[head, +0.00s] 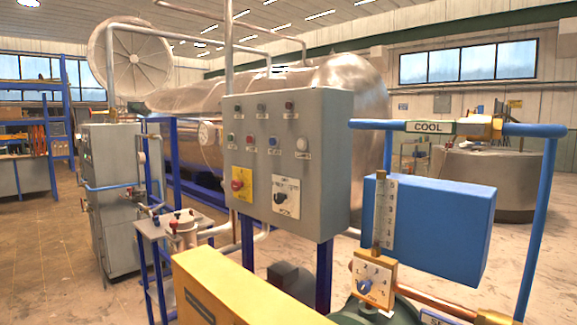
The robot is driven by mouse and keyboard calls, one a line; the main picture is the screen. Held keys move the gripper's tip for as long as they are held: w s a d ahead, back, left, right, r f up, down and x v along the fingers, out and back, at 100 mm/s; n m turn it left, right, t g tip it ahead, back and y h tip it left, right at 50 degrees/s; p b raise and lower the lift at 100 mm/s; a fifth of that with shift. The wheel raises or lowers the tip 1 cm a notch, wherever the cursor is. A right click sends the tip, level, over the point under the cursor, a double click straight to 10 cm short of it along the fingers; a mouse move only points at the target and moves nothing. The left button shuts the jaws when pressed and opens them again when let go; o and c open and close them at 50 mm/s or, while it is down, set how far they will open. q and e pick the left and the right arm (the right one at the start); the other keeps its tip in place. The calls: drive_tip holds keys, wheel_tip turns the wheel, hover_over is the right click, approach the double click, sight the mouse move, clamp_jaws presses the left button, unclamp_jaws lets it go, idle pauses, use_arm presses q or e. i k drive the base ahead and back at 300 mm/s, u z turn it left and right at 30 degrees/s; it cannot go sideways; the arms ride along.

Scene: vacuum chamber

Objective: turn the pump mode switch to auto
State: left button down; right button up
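A grey control panel (300,122) stands upright on blue legs in the middle of the head view. Low on its front face, right of centre, is a white plate carrying a black rotary switch (280,198), which looks like the mode switch. Small print sits above and below the knob, too small to read, so I cannot tell which position it points to. Left of it is a red knob (237,184) on a yellow plate. Neither of my grippers shows in this view, and nothing covers the switch.
Several buttons and lamps line the panel above. A yellow-orange box (235,292) stands low in front. A large metal tank (340,85) lies behind.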

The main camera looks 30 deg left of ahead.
sight(279, 197)
drive_tip(key=z, duration=1.25)
drive_tip(key=k, duration=0.9)
drive_tip(key=u, duration=1.05)
drive_tip(key=i, duration=0.55)
